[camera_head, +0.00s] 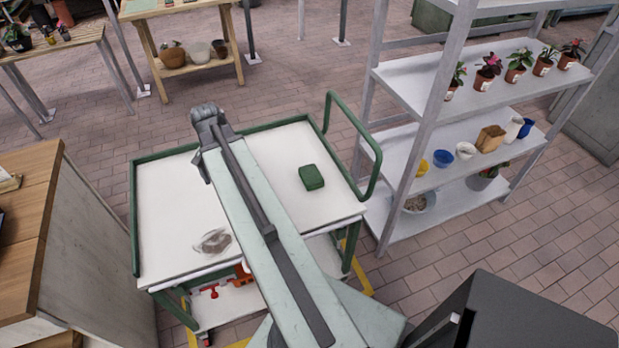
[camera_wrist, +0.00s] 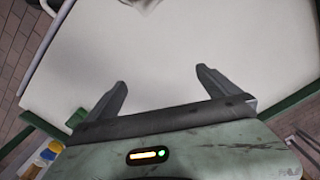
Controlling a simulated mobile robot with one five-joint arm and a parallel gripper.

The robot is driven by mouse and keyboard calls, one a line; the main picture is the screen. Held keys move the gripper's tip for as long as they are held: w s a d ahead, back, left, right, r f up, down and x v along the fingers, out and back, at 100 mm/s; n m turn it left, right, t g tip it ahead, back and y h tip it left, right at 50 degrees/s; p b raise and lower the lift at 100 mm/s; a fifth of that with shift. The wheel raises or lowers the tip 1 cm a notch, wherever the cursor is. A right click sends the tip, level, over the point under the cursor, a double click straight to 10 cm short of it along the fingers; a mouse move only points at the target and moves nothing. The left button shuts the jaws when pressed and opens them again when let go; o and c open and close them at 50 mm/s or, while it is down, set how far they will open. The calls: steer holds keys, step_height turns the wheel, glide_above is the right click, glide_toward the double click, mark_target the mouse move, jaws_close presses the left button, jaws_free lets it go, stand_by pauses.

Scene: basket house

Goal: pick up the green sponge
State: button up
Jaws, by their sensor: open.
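The green sponge (camera_head: 311,177) lies on the white top of the cart (camera_head: 290,140), right of my arm in the head view. It is a small dark green block, apart from the cart's rim. My arm reaches out over the middle of the cart top. In the wrist view my gripper (camera_wrist: 160,80) is open, with its two fingers spread and nothing between them. White cart top (camera_wrist: 150,60) lies beneath the fingers. The fingertips are hidden in the head view.
A brownish-grey smudge or cloth (camera_head: 213,241) lies on the cart's left part. The green handle (camera_head: 373,150) rises at the cart's right side. A grey shelf (camera_head: 405,140) with potted plants and bowls stands right. A wooden cabinet (camera_head: 30,220) stands left.

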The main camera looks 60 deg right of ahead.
steer(key=s+d+m, duration=0.7)
steer(key=s+d, duration=0.2)
steer(key=d, duration=0.5)
steer(key=m, duration=0.5)
glide_above(311, 174)
steer(key=shift+a, duration=0.1)
step_height(311, 174, down, 8)
steer(key=b, duration=0.8)
steer(key=shift+r, duration=0.15)
steer(key=c, duration=1.1)
